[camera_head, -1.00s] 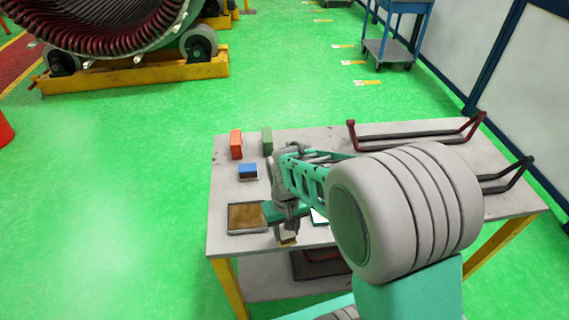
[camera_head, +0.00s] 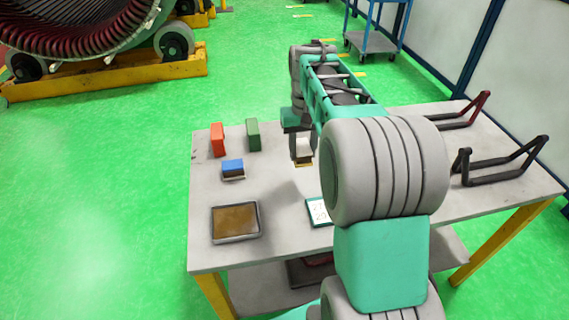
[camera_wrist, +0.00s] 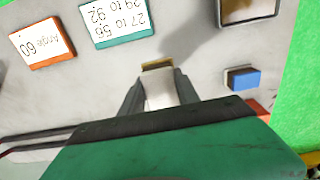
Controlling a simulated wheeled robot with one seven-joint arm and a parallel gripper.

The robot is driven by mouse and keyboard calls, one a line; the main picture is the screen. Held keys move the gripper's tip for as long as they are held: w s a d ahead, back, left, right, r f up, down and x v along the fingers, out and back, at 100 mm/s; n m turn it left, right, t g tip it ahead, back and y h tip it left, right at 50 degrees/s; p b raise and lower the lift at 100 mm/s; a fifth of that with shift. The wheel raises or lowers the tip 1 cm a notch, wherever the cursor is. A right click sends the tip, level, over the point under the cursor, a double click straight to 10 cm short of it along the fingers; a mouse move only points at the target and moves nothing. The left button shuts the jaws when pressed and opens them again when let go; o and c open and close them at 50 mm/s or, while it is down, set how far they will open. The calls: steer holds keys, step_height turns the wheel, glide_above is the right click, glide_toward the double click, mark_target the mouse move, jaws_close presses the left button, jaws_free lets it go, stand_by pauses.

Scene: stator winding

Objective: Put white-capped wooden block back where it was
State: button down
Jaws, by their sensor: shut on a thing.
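The white-capped wooden block (camera_head: 303,160) is between the fingers of my gripper (camera_head: 302,148), over the back middle of the grey table. In the wrist view the block (camera_wrist: 160,88) shows its white face and a thin wooden edge, with my gripper (camera_wrist: 160,92) shut on it from both sides. The block looks held above the table. The gap below it is hard to judge.
A red block (camera_head: 217,140), a green block (camera_head: 253,135) and a blue-capped block (camera_head: 233,168) stand on the table (camera_head: 275,230) to the left. A brown-filled tray (camera_head: 236,205) and a label card (camera_head: 318,211) lie nearer. Dark and red bent frames (camera_head: 500,163) are at right.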

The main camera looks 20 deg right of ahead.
steer(key=w+f, duration=0.2)
steer(key=w+a+f, duration=0.1)
steer(key=w+f, duration=0.1)
steer(key=w, duration=0.1)
steer(key=w+f+p, duration=0.1)
steer(key=w+f, duration=0.2)
steer(key=shift+a, duration=0.15)
steer(key=shift+w+f, duration=0.15)
steer(key=shift+f, duration=0.85)
steer(key=shift+w+f, duration=0.15)
steer(key=shift+f, duration=0.85)
steer(key=c, duration=0.9)
jaws_free()
steer(key=shift+a, duration=0.1)
step_height(320, 180, up, 12)
steer(key=s+a+r+n+t, duration=0.2)
steer(key=s+a, duration=0.7)
steer(key=s, duration=0.4)
steer(key=shift+n+t, duration=0.3)
steer(key=shift+t, duration=0.1)
steer(key=s+a+f, duration=0.1)
steer(key=s, duration=0.2)
steer(key=s+a+f, duration=0.1)
steer(key=s+f, duration=0.1)
steer(key=s, duration=0.2)
steer(key=s+a+f, duration=0.1)
steer(key=s+f, duration=0.1)
steer(key=s, duration=0.2)
steer(key=shift+f, duration=0.2)
